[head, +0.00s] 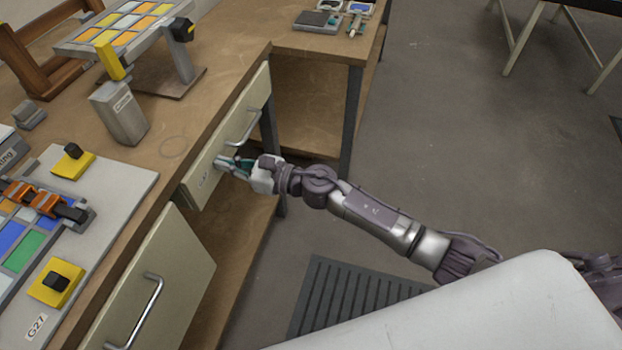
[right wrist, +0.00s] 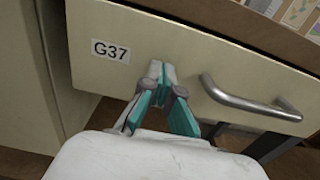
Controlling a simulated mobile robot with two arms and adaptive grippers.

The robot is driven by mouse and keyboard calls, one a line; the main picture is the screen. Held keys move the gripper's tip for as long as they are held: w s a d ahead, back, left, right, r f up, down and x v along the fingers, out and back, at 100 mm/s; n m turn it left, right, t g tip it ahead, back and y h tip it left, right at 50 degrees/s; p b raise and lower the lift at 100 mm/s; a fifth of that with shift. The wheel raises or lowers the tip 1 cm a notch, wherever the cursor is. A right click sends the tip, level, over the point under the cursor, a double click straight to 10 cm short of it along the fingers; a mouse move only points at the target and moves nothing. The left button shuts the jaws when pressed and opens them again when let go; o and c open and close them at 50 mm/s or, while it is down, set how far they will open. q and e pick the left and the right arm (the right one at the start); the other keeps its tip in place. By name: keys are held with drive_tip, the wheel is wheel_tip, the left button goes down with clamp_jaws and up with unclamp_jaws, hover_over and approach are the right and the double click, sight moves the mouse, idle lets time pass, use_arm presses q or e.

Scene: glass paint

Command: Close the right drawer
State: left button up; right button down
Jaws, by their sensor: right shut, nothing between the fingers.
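The right drawer has a cream front (head: 238,128) with a metal bar handle (head: 243,128) below the wooden tabletop. In the right wrist view its front (right wrist: 150,40) carries a G37 label, and its handle (right wrist: 250,102) is to the right of the fingers. The front looks close to the table edge; any small gap is hard to judge. My right gripper (head: 221,161) is shut and empty, with its fingertips against or very near the front, left of the handle. It also shows in the right wrist view (right wrist: 161,70). My left gripper is not in view.
A larger cream panel (head: 185,262) with its own handle (head: 152,305) stands nearer, at lower left. The tabletop (head: 215,95) holds a grey container (head: 120,112) and a glass-tile stand (head: 130,22). A dark table leg (head: 352,115) stands beyond the drawer.

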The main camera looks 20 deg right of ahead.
drive_tip(key=v, duration=1.2)
drive_tip(key=w+d+f+m+t+h+p, duration=0.25)
drive_tip(key=d+f+m+h, duration=0.4)
drive_tip(key=f+m, duration=0.65)
drive_tip(key=s+d+f+m+g+h+p, duration=0.1)
drive_tip(key=s+d+f+m+h, duration=0.25)
drive_tip(key=f+m, duration=0.4)
drive_tip(key=s+d+f+m+g+h, duration=0.1)
drive_tip(key=s+d+f+m+h, duration=0.15)
drive_tip(key=d+f+m, duration=0.45)
drive_tip(key=s+f+m+g+h+p, duration=0.1)
drive_tip(key=s+f+m+g, duration=0.1)
drive_tip(key=s+f+m, duration=0.55)
drive_tip(key=s+f+m+g, duration=0.2)
drive_tip(key=s+f+m, duration=0.1)
drive_tip(key=s, duration=0.7)
drive_tip(key=s+f+m+g+h+p, duration=0.1)
drive_tip(key=s+f+m+g, duration=0.2)
drive_tip(key=s, duration=0.7)
drive_tip(key=s+f+m+g, duration=0.2)
drive_tip(key=s+f, duration=0.3)
drive_tip(key=s, duration=0.5)
drive_tip(key=shift+a+m+p, duration=0.35)
drive_tip(key=shift+a+m, duration=0.15)
drive_tip(key=shift+m, duration=0.4)
